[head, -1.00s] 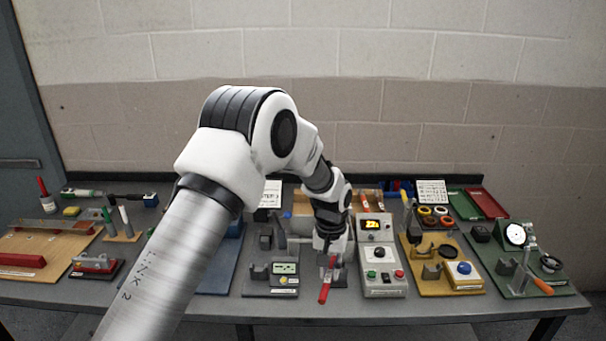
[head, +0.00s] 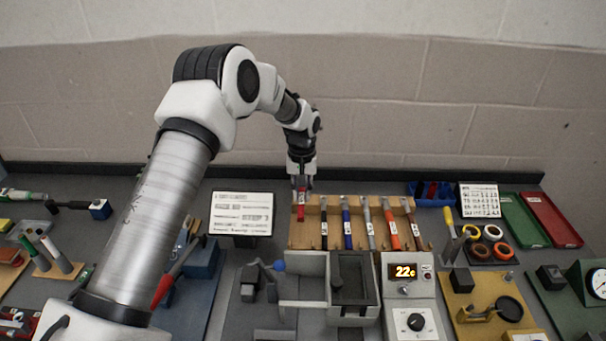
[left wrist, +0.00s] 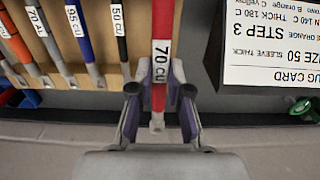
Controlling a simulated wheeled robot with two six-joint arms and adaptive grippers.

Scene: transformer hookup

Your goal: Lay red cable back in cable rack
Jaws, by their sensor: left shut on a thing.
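The red cable (head: 301,211) is held upright in my left gripper (head: 301,186), over the left end of the wooden cable rack (head: 310,240). In the left wrist view the red cable (left wrist: 162,45) runs between the two fingers of the gripper (left wrist: 160,108), with its "70 CU" label showing. I cannot tell whether the cable touches the rack. The rack also shows in the left wrist view (left wrist: 128,72). It holds several other cables: blue (head: 347,226), grey (head: 368,225), orange (head: 390,226) and more. My right gripper is not in view.
A white printed card (head: 241,213) stands left of the rack. A grey fixture (head: 325,285) and a panel reading 22 (head: 407,285) stand in front of it. A blue bin (head: 432,193) and green (head: 524,220) and red (head: 551,218) trays lie to the right.

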